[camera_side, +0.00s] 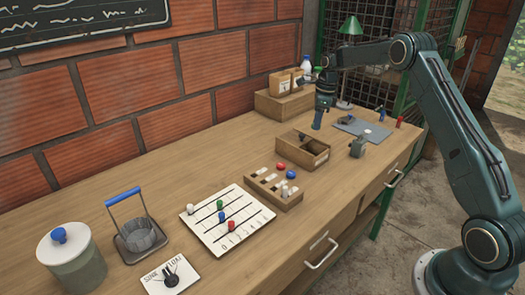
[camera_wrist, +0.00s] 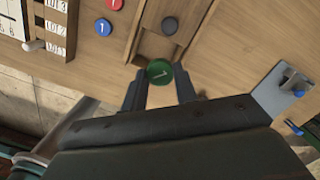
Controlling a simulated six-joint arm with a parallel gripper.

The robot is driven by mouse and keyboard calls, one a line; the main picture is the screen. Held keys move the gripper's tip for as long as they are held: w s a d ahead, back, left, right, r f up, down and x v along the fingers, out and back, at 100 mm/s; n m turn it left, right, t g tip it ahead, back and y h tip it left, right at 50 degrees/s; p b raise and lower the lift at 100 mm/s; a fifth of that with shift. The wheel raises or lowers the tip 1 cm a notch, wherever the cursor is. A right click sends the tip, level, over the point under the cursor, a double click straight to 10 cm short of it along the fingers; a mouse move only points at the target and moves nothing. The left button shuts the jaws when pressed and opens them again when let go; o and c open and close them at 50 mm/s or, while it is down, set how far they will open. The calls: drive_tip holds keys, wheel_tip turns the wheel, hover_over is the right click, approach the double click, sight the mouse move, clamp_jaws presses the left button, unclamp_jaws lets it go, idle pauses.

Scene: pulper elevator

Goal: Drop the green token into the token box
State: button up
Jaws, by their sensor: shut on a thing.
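The green token (camera_wrist: 160,72), a round disc marked 1, is held between the fingertips of my gripper (camera_wrist: 160,80) in the wrist view. My gripper also shows in the side view (camera_side: 317,122), pointing down just behind the token box, where I cannot make out the token. The token box is a wooden open-topped box (camera_side: 318,159) on the bench. It also shows in the wrist view (camera_wrist: 136,35), just beyond the fingertips. A dark round spot or disc (camera_wrist: 170,25) is within it; I cannot tell which.
Red (camera_side: 281,166) and blue (camera_side: 291,174) discs lie beside a slotted wooden rack (camera_side: 262,189). A white lined board (camera_side: 245,232) with coloured pegs is farther left. A grey plate (camera_side: 365,130) with small parts and a grey object (camera_side: 358,147) stand to the right.

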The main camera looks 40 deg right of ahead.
drive_tip(key=shift+w+d+f+m, duration=0.15)
drive_tip(key=shift+d+f+m, duration=0.15)
drive_tip(key=shift+d, duration=0.2)
drive_tip(key=shift+f, duration=0.1)
drive_tip(key=shift+f, duration=2.9)
drive_tip(key=o, duration=1)
drive_tip(key=shift+r, duration=0.15)
